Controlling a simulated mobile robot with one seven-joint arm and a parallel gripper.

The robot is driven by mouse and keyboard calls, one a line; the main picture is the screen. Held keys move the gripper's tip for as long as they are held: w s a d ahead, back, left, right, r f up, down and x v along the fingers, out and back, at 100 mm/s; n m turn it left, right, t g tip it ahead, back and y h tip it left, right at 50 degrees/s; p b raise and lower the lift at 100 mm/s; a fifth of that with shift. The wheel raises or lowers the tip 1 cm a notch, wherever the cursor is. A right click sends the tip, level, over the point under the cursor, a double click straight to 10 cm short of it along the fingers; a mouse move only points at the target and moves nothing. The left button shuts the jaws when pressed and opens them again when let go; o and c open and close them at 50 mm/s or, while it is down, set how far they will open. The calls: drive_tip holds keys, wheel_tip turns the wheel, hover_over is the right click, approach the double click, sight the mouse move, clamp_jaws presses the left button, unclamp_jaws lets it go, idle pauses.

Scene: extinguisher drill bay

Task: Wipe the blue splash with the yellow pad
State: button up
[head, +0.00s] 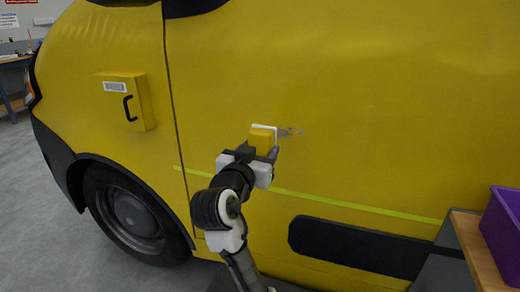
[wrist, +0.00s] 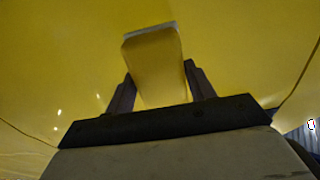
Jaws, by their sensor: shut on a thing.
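My gripper (head: 260,154) is shut on the yellow pad (head: 262,139), a block with a white layer on its far side. The pad is held up at the side of a yellow van (head: 370,110); I cannot tell whether it touches the panel. A small greyish splash (head: 290,132) shows on the panel just right of the pad; it looks more grey than blue, and part may be hidden behind the pad. In the wrist view the pad (wrist: 154,65) stands between the two dark fingers of my gripper (wrist: 160,90), with yellow panel around it.
A yellow box (head: 143,105) with a black handle juts from the van at the left. A black trim strip (head: 350,246) runs low on the right. A purple crate (head: 503,228) stands on a wood-topped table (head: 470,238) at the right edge. Grey floor (head: 40,220) is clear at left.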

sight(304, 134)
drive_tip(key=shift+w, duration=0.1)
drive_tip(key=x, duration=0.6)
drive_tip(key=shift+w, duration=0.2)
idle(0.4)
drive_tip(key=shift+p+x, duration=0.4)
drive_tip(key=shift+x, duration=0.85)
idle(0.4)
drive_tip(key=shift+s+d+f, duration=0.1)
drive_tip(key=shift+d+f, duration=0.05)
drive_tip(key=shift+d, duration=0.05)
drive_tip(key=shift+s+d, duration=0.35)
drive_tip(key=shift+d, duration=0.55)
drive_tip(key=shift+s+d, duration=0.35)
drive_tip(key=shift+d, duration=0.55)
drive_tip(key=shift+s+d+p, duration=0.25)
drive_tip(key=shift+d+p, duration=0.05)
drive_tip(key=shift+d, duration=0.65)
drive_tip(key=shift+s+d+p, duration=0.25)
drive_tip(key=shift+d, duration=0.7)
drive_tip(key=w+a+p, duration=0.1)
drive_tip(key=w+a, duration=0.1)
drive_tip(key=a, duration=0.5)
drive_tip(key=shift+w+a, duration=0.25)
drive_tip(key=shift+a, duration=0.1)
